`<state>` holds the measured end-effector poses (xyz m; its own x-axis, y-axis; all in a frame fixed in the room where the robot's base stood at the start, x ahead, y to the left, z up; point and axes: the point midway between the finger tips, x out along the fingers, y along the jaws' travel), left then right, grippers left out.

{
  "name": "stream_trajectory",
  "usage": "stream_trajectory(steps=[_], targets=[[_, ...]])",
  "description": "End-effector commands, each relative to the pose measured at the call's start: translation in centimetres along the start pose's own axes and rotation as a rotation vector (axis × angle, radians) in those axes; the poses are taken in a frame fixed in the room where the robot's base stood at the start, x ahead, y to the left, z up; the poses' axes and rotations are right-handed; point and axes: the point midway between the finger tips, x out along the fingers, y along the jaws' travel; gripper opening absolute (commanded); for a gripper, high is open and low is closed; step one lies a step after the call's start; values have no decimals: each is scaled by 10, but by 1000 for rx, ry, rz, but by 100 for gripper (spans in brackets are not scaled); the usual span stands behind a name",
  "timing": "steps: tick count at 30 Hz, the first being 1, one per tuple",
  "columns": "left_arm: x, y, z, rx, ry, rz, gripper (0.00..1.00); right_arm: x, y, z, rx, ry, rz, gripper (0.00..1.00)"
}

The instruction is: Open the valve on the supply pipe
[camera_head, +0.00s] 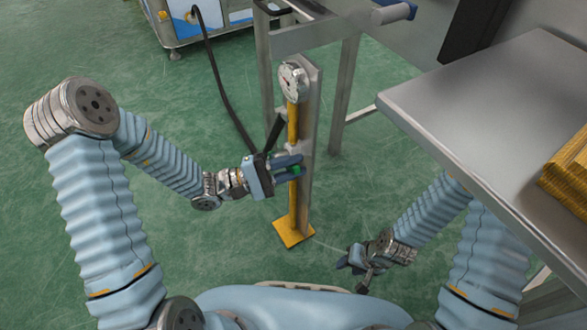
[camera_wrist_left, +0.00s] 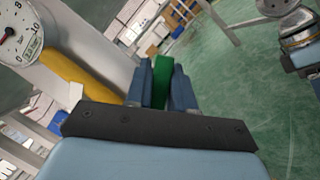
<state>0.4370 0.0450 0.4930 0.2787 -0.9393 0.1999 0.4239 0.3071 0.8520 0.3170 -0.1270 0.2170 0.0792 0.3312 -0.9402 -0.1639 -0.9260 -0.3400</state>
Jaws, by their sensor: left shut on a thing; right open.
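The supply pipe (camera_head: 293,124) is a yellow upright pipe on a square yellow foot, with a round gauge (camera_head: 293,82) at its top. The green valve handle (camera_head: 296,171) is mostly hidden by my left gripper (camera_head: 290,167) in the head view. In the left wrist view, my left gripper (camera_wrist_left: 163,85) is shut on the green valve handle (camera_wrist_left: 161,88), with one blue finger on each side. The yellow pipe (camera_wrist_left: 85,82) and the gauge (camera_wrist_left: 18,35) are left of it there. My right gripper (camera_head: 352,262) is low at the right, open and away from the pipe.
A metal table (camera_head: 490,95) stands at the right with a yellow stack (camera_head: 572,170) on it. A grey metal frame (camera_head: 345,90) stands behind the pipe. A black hose (camera_head: 222,88) runs down to the valve area. Green floor (camera_head: 120,75) is clear at the left.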

Motion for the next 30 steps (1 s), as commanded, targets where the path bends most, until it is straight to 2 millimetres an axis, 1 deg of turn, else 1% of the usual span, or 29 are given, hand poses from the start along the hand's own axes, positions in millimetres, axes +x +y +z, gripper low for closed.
stream_trajectory(steps=[7,20,21,24,30], targets=[[-1,5,0,-58,2,24,0,-3,-1,0,0,1,1,43],[-1,5,-1,-66,2,27,0,-3,-1,0,0,1,1,43],[-1,5,-1,-65,2,27,29,-3,-1,0,0,1,1,43],[-1,5,-1,-65,2,27,44,-3,-1,0,0,1,1,43],[0,6,0,-64,1,27,44,-3,-1,0,0,1,1,43]])
